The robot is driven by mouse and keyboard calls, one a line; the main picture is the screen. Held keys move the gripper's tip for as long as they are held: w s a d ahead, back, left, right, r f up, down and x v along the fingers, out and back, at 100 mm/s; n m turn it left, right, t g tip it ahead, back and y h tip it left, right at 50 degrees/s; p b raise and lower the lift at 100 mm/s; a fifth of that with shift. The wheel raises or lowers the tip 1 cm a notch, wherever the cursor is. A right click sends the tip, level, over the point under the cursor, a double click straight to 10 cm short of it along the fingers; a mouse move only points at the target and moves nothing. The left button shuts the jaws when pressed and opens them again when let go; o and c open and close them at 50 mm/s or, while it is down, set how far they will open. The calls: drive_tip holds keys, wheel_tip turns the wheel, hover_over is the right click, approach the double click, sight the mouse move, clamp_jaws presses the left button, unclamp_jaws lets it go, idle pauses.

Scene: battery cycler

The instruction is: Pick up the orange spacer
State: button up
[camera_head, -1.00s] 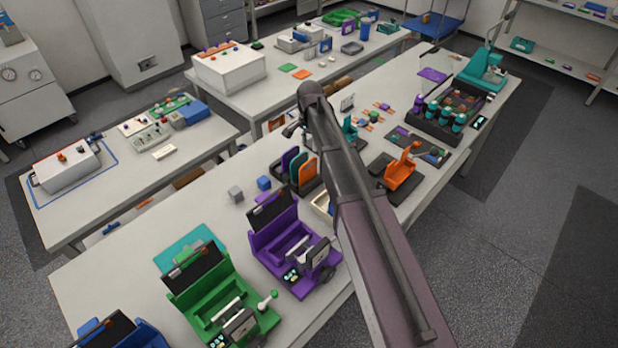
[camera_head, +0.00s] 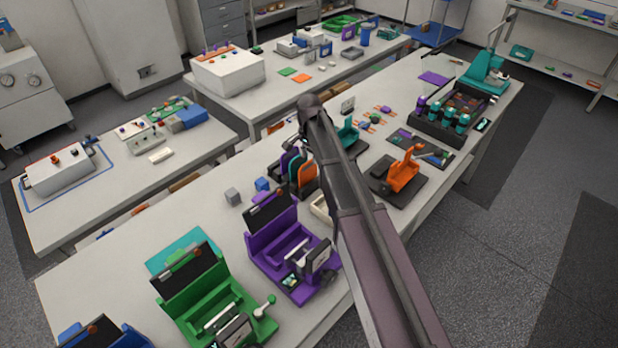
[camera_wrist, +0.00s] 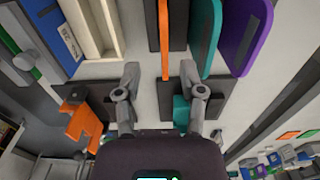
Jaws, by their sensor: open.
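An upright orange plate, which I take as the orange spacer (camera_wrist: 165,45), shows edge-on as a thin strip in the wrist view. It stands in a dark rack beside a teal plate (camera_wrist: 205,38) and a purple plate (camera_wrist: 245,35). In the head view the orange plate (camera_head: 302,172) is at the rack's right end, partly hidden by my arm. My gripper (camera_wrist: 160,72) is open and empty, its fingers spread to either side of the orange strip's line. I cannot tell how far its tips are from the plate. My gripper is mostly hidden in the head view.
A cream tray (camera_wrist: 95,28) and an orange fixture (camera_wrist: 82,122) lie near the rack. Grey and blue cubes (camera_head: 262,184) sit left of it. The purple cycler (camera_head: 290,250) and green cycler (camera_head: 205,295) stand at the front. A teal fixture (camera_head: 348,136) stands behind.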

sight(308, 166)
idle(0.3)
drive_tip(key=f+b, duration=0.3)
drive_tip(key=shift+w+a+f, duration=0.1)
drive_tip(key=shift+a+f, duration=0.05)
drive_tip(key=shift+a, duration=0.1)
drive_tip(key=shift+f+b, duration=0.95)
drive_tip(key=shift+b, duration=0.2)
clamp_jaws()
